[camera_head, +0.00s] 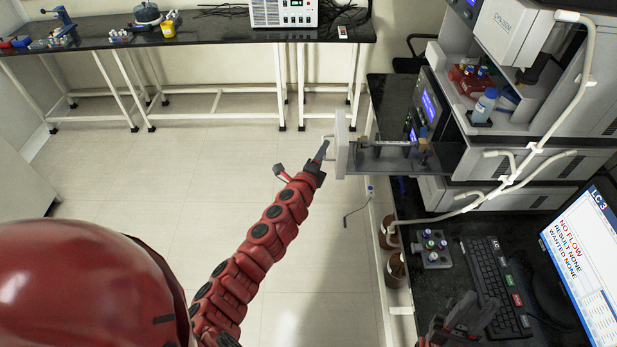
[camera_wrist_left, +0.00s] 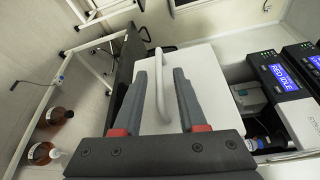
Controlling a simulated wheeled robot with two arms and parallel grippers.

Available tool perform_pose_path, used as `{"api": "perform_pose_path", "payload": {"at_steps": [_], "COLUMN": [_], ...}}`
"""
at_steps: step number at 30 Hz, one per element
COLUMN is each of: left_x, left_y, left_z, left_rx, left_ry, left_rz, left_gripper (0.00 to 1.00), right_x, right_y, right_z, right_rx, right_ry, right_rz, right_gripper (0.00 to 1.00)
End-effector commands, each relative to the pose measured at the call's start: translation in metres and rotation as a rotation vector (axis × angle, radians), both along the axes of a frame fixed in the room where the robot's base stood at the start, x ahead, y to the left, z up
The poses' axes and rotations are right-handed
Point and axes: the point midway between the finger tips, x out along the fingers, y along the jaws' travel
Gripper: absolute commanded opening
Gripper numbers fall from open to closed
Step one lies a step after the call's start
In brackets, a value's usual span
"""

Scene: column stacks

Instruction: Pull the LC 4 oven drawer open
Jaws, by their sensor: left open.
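A drawer stands pulled out from the instrument stack at the right of the head view. Its pale front panel (camera_head: 341,146) faces left, and a dark tray (camera_head: 390,158) with a metal column (camera_head: 385,143) shows behind it. No LC 4 label is readable on it. The white bar handle (camera_wrist_left: 160,85) is on the drawer front. My left gripper (camera_head: 323,150) is at the handle. In the left wrist view its fingers (camera_wrist_left: 168,92) are apart, one on each side of the handle. My right gripper (camera_head: 462,318) is low at the right, near the keyboard; its jaws are unclear.
A monitor (camera_head: 590,265) reading LC 3 stands at the right, beside a keyboard (camera_head: 492,285) and a vial rack (camera_head: 431,248). Brown bottles (camera_head: 396,270) stand below the bench edge. White tubing (camera_head: 520,180) crosses the stack front. The floor (camera_head: 220,180) left of the drawer is clear.

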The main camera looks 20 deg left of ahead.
Motion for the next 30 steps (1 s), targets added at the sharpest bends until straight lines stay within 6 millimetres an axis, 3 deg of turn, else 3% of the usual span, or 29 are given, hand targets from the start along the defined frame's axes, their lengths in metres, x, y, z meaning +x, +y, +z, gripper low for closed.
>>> {"api": "perform_pose_path", "payload": {"at_steps": [21,30], "left_x": [-0.125,-0.154], "left_y": [-0.003,-0.002], "left_z": [0.006,0.010], "left_rx": [0.001,0.002], "left_ry": [0.003,0.004], "left_rz": [-0.007,-0.003], "left_gripper": [0.41,0.41], "right_x": [0.000,0.000], "right_y": [0.000,0.000], "right_z": [-0.035,-0.038], "right_rx": [0.000,0.000], "right_ry": [0.000,0.000], "right_rz": [0.000,0.000], "right_gripper": [0.27,0.27]}}
